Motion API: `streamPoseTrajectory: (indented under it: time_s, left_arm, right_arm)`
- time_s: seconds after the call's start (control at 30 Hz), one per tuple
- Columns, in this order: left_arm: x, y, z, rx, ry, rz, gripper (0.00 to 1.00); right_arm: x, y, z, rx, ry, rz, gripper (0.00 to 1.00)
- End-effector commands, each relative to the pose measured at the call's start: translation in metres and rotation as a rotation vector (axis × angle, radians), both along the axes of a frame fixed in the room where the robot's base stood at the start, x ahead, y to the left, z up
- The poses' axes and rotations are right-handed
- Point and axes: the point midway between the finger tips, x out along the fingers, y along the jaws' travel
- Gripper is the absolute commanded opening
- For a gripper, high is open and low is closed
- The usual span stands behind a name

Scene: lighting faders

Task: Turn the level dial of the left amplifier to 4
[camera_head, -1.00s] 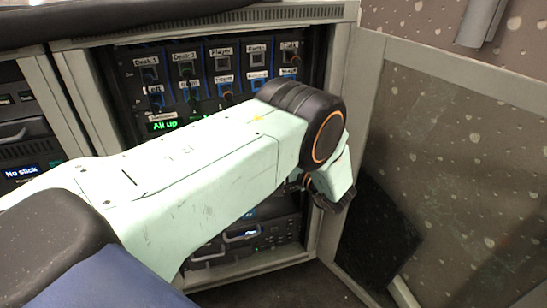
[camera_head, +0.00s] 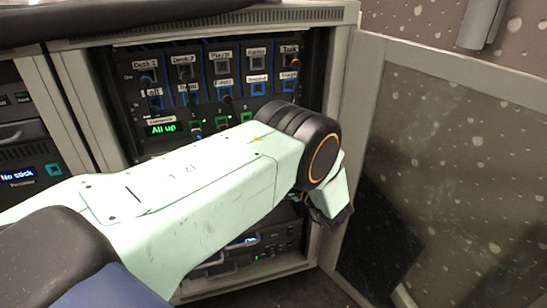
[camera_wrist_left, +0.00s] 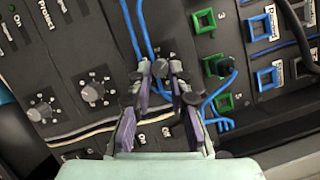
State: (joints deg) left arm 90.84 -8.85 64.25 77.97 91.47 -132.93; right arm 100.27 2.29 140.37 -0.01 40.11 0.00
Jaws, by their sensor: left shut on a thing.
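In the left wrist view my left gripper (camera_wrist_left: 160,70) is at a panel with a row of round grey dials with white scale marks. Its two fingertips are closed on either side of one dial knob (camera_wrist_left: 160,63). A second dial (camera_wrist_left: 92,93) and a third dial (camera_wrist_left: 40,110) lie to its left, untouched. The pointer and scale of the held dial are too small and covered to read. In the head view my left arm covers this part of the rack, and the fingertips are hidden. My right gripper is in neither view.
Blue cables (camera_wrist_left: 134,30) run close beside the gripper. In the head view a display (camera_head: 163,129) reads "All up".

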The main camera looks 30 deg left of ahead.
Motion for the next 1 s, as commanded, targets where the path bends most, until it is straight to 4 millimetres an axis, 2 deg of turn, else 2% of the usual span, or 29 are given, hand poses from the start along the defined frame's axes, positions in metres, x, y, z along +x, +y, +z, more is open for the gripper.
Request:
streamPoseTrajectory:
  time_s: [0.2,0.23,0.47,0.8,1.0]
  left_arm:
    - [0.001,0.0,0.001,-0.001,-0.002,-0.001,0.0]
    - [0.001,0.0,0.001,-0.001,-0.002,-0.001,0.21]
    - [0.0,0.0,0.0,-0.001,-0.002,0.0,0.41]
    - [0.0,-0.002,0.0,-0.001,-0.002,-0.001,0.42]
    - [-0.008,-0.027,-0.003,0.0,0.0,-0.004,0.42]
  right_arm:
    - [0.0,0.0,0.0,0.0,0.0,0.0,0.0]
    - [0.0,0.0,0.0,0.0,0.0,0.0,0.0]
    - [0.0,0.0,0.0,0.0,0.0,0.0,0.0]
    - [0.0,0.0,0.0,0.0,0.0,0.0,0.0]
    - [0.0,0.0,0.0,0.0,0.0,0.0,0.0]
